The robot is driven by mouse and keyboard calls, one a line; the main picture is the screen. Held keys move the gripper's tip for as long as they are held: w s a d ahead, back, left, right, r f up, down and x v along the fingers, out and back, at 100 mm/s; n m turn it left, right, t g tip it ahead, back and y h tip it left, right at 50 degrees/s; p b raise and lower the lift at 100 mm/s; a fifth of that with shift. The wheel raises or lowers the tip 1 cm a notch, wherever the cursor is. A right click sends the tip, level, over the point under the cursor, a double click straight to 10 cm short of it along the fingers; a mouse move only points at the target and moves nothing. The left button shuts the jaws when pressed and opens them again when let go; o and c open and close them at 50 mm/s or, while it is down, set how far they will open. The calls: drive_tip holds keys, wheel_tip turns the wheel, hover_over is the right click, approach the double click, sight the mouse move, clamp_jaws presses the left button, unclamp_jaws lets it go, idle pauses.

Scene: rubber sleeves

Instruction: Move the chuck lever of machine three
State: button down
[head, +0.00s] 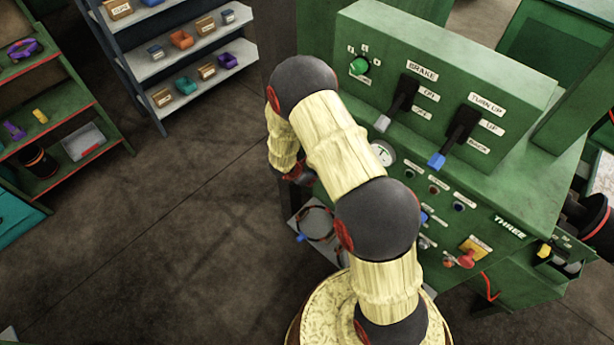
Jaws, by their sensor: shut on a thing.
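The green machine marked THREE (530,195) stands at the right. Its upper panel carries a dark lever with a pale grey tip (402,103) beside the BRAKE, ON and OFF labels. A second dark lever with a blue tip (457,136) is beside the TURN UP, UP and BACK labels. I cannot read a chuck label on any lever. My cream arm with dark joints crosses in front of the machine's left part. Its far end bends down behind my own arm links, near the machine's left side. My gripper's fingers are hidden there, with whatever they touch.
A green knob (359,65), a round gauge (383,154) and a red knob (467,260) are on the machine. A grey shelf (190,65) with small bins and a green shelf (95,145) stand at the left. The floor between them and the machine is clear.

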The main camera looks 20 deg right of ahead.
idle(0.4)
drive_tip(key=c, duration=1.5)
unclamp_jaws()
drive_tip(key=shift+r, duration=0.1)
drive_tip(key=v, duration=1.1)
drive_tip(key=shift+r, duration=0.4)
drive_tip(key=shift+a, duration=0.1)
